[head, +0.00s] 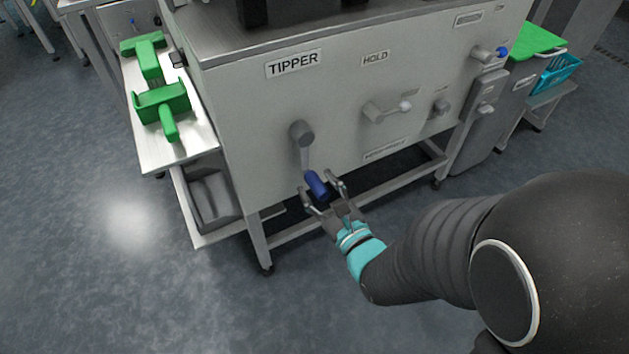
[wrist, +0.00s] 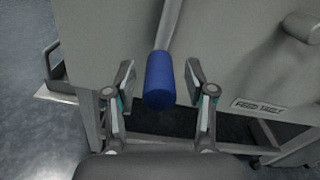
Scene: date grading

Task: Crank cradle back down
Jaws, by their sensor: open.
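The tipper crank (head: 304,150) is on the grey machine's front panel under the "TIPPER" label. Its arm hangs down from the hub and ends in a blue handle (head: 316,184). My gripper (head: 320,190) is open, with one finger on each side of the blue handle. In the wrist view the blue handle (wrist: 160,80) stands between the two spread fingers of my gripper (wrist: 160,82), with a gap on both sides. The cradle cannot be made out in either view.
A "HOLD" lever (head: 388,109) and a smaller knob (head: 441,107) sit right of the crank. Green fixtures (head: 160,98) lie on a side shelf at left. Floor (head: 130,290) at lower left is clear.

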